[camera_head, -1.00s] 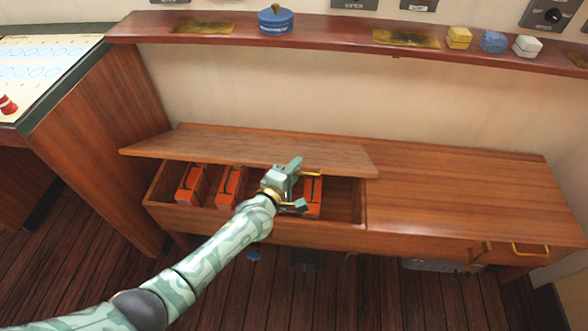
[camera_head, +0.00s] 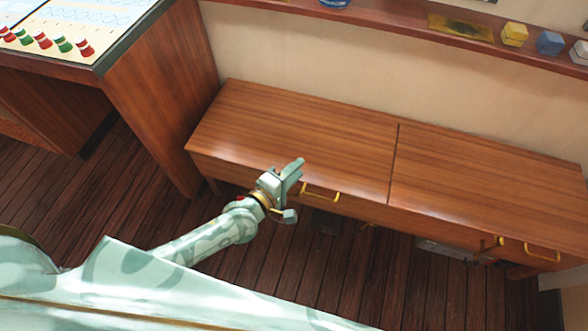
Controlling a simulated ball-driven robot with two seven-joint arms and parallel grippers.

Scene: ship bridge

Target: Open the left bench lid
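The left bench lid (camera_head: 290,125) is a flat reddish-brown wood panel. It lies shut on the bench, level with the right lid. Its brass handle (camera_head: 322,193) is on the front edge. My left gripper (camera_head: 294,191) is at the left end of this handle with its fingers spread apart, one above and one below. The frame does not show clearly whether it touches the handle. The inside of the bench is hidden by the lid. My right gripper is not in view.
The right lid (camera_head: 490,185) is shut, with its own brass handle (camera_head: 541,253). A wooden console (camera_head: 165,85) stands at the left. A shelf (camera_head: 390,28) with colored blocks runs above the bench. The plank floor in front of the bench shows free room.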

